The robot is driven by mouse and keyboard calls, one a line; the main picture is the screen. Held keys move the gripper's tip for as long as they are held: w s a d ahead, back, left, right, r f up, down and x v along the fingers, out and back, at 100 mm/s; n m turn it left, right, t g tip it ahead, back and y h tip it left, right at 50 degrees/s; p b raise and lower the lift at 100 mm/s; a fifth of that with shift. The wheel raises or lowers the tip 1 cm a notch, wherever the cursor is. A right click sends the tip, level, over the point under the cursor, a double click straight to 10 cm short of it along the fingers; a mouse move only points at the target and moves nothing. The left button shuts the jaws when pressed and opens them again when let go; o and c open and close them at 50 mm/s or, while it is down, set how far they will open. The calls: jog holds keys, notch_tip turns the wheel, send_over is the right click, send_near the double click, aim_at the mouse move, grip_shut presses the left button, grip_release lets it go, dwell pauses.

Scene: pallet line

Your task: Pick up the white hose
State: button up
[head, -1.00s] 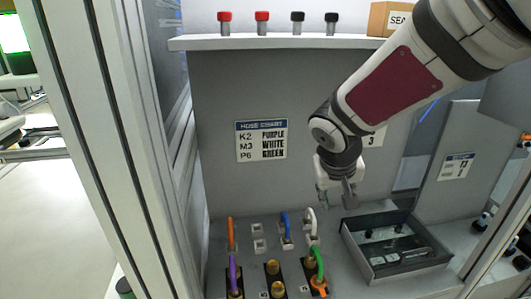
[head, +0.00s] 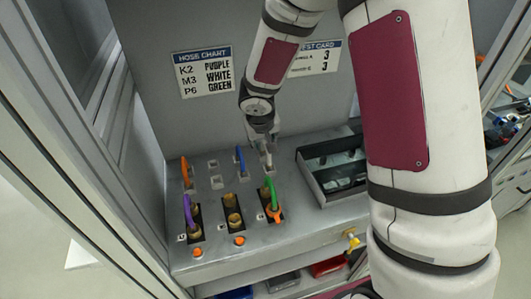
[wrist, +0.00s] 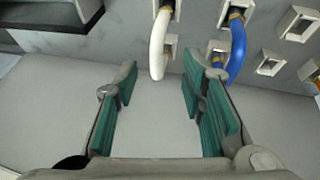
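The white hose (wrist: 158,45) hangs as a curved loop from a socket at the top of the wrist view. My gripper (wrist: 158,88) is open, its teal-padded fingers spread and nothing between the pads. The hose's lower end lies ahead, in line with the gap between the fingertips. In the head view my gripper (head: 263,140) is low over the back row of the panel and mostly hides the white hose. Whether a finger touches the hose cannot be told.
A blue hose (wrist: 237,48) hangs close beside the right finger. Orange (head: 185,172), purple (head: 189,212) and green (head: 271,194) hoses stand on the panel. A dark open tray (head: 310,182) sits to the right. A hose chart (head: 204,72) hangs behind.

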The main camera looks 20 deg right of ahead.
jog(key=shift+p+x, duration=0.4)
jog(key=shift+x, duration=2.35)
jog(key=shift+d, duration=0.15)
grip_shut()
